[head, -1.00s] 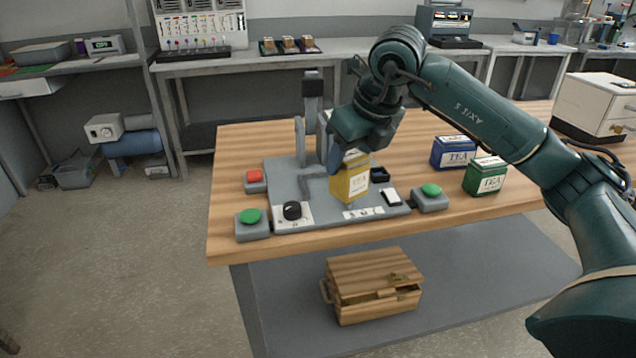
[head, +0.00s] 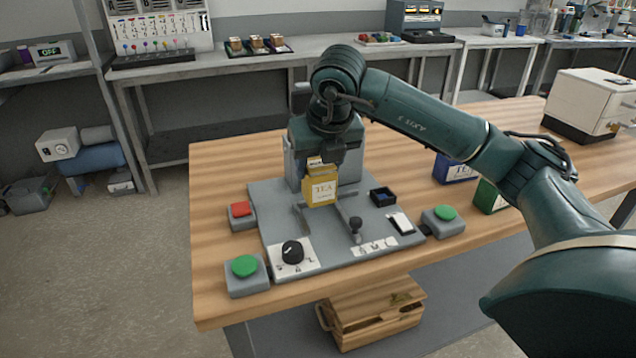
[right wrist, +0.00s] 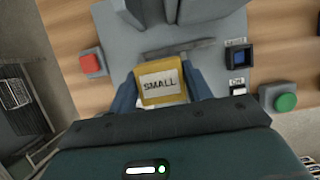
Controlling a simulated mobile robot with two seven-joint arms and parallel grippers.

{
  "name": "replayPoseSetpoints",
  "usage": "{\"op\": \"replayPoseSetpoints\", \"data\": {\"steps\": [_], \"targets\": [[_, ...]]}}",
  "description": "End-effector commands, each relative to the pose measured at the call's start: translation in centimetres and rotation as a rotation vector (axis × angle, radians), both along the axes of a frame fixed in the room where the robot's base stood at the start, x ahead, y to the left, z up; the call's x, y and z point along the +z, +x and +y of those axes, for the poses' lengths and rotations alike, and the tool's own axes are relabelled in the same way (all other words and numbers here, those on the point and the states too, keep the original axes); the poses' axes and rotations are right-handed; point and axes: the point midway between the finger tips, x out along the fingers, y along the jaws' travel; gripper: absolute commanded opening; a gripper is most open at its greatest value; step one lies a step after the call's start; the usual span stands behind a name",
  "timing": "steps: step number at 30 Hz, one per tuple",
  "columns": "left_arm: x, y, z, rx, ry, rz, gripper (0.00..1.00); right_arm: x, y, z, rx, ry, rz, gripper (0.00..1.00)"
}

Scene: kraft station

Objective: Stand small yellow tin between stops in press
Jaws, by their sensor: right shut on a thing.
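The small yellow tin (head: 320,187) with a TEA label is upright in my right gripper (head: 325,163), over the middle of the press (head: 275,203). In the right wrist view, the tin's lid (right wrist: 161,84) reads SMALL and both fingers flank it. The stops (head: 301,217) show as grey bars beside and below the tin in the head view. I cannot tell whether the tin touches the press base. My left gripper is not in view.
Blue (head: 455,167) and green (head: 489,197) tins stand right, partly behind my arm. A wooden box (head: 374,314) sits below the tabletop.

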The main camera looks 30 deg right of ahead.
Motion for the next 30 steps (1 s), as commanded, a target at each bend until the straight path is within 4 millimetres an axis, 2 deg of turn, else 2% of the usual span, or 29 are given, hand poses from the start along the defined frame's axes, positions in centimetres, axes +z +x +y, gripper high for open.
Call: {"op": "replayPoseSetpoints", "data": {"steps": [9,20,21,28,30], "targets": [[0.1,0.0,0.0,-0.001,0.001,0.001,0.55,-3.6,-0.1,-0.1,-0.001,0.0,0.002,0.22],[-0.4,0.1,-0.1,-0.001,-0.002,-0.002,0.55,-4.2,0.0,0.0,0.0,0.001,-0.001,0.22],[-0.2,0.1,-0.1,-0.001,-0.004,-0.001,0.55,-4.1,0.0,0.0,0.0,0.001,0.0,0.53],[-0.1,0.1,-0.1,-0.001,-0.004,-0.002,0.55,-4.1,0.0,0.0,0.0,0.001,0.0,0.71],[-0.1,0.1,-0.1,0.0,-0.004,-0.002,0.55,-4.1,0.0,0.0,0.0,0.001,0.0,0.71]]}}
